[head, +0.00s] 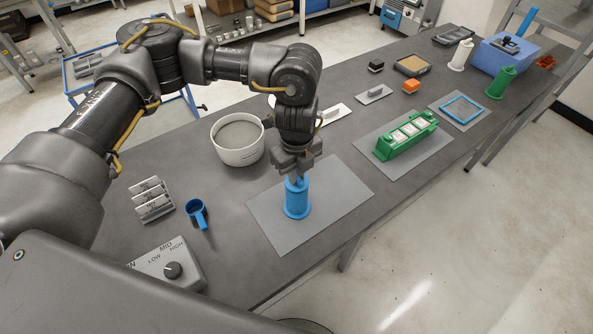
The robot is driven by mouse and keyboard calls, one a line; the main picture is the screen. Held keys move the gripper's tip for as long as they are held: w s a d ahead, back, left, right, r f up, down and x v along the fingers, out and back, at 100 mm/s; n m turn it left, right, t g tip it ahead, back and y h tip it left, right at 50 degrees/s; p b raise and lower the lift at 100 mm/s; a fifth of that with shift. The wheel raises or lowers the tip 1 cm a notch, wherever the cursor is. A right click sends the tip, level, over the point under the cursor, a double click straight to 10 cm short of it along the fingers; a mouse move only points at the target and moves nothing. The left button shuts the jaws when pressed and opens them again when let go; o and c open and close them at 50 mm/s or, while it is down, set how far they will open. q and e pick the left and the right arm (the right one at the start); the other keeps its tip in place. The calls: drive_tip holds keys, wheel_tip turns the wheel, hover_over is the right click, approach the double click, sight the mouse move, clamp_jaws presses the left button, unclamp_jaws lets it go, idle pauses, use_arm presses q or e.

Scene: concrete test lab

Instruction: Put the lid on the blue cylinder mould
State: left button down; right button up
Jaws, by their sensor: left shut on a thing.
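The blue cylinder mould (297,203) stands upright on a grey mat at the front middle of the bench. My left gripper (296,176) points straight down right over it and is shut on a small blue piece at its top, which looks like the lid (297,184). The fingers hide most of the lid. I cannot tell whether it is seated on the mould's rim or just above it. My right gripper is not in view.
A white bowl (237,156) stands left of my gripper. A blue cup (197,214), a rack (153,200) and a dial box (167,266) are at left. A green mould (405,136) lies on a mat at right. The grey mat (340,190) is otherwise clear.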

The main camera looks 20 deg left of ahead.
use_arm(q)
drive_tip(key=c, duration=0.9)
unclamp_jaws()
drive_tip(key=shift+r+p, duration=3.1)
drive_tip(key=shift+r, duration=0.45)
clamp_jaws()
